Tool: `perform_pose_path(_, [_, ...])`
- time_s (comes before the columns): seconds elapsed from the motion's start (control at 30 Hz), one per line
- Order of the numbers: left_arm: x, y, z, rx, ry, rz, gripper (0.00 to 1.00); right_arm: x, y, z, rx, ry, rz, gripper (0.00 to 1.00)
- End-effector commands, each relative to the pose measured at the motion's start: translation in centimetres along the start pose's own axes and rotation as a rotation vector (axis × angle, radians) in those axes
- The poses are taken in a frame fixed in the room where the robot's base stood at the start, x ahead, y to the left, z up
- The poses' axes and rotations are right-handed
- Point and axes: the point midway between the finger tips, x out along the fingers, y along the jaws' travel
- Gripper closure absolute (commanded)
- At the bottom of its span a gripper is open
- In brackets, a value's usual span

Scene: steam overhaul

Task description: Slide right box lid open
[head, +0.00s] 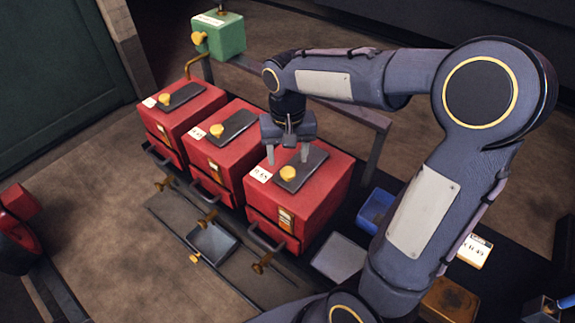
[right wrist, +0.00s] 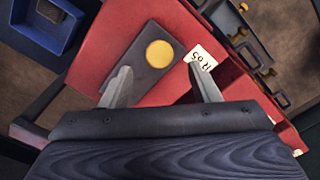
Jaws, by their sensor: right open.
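Three red boxes stand in a row in the head view, each with a dark lid plate and a yellow knob on top. The right box (head: 312,207) is nearest to me. Its dark lid (head: 306,168) lies on its top, with the yellow knob (head: 288,173) at the near left end. My right gripper (head: 288,155) is open above this lid, fingers pointing down. In the right wrist view the lid (right wrist: 143,62) and knob (right wrist: 159,54) lie beyond and between the open fingers, and no contact shows. My left gripper is not in view.
The middle box (head: 222,148) and left box (head: 182,113) stand to the left. A green box (head: 220,35) is at the back. A blue bin (head: 376,207) and a grey tray (head: 339,257) lie right of the right box. Brass-handled valves and a tray (head: 212,243) lie in front.

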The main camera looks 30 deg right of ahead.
Motion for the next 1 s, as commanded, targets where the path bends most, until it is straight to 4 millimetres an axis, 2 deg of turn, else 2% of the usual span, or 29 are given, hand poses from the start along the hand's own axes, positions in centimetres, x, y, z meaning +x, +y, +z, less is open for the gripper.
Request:
perform_pose_path(0.1, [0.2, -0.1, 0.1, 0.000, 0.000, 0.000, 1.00, 2.1, 0.0, 0.1, -0.001, -0.004, 0.002, 0.44])
perform_pose_path(0.3, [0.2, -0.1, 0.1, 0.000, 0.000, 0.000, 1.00, 4.4, 0.0, 0.0, 0.000, -0.002, -0.001, 0.44])
perform_pose_path(0.67, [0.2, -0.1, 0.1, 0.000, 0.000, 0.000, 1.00, 4.9, 0.0, 0.0, -0.001, 0.000, -0.002, 0.46])
perform_pose_path(1.0, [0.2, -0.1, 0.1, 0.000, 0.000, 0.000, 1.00, 4.8, 0.0, 0.0, -0.001, 0.000, -0.002, 0.90])
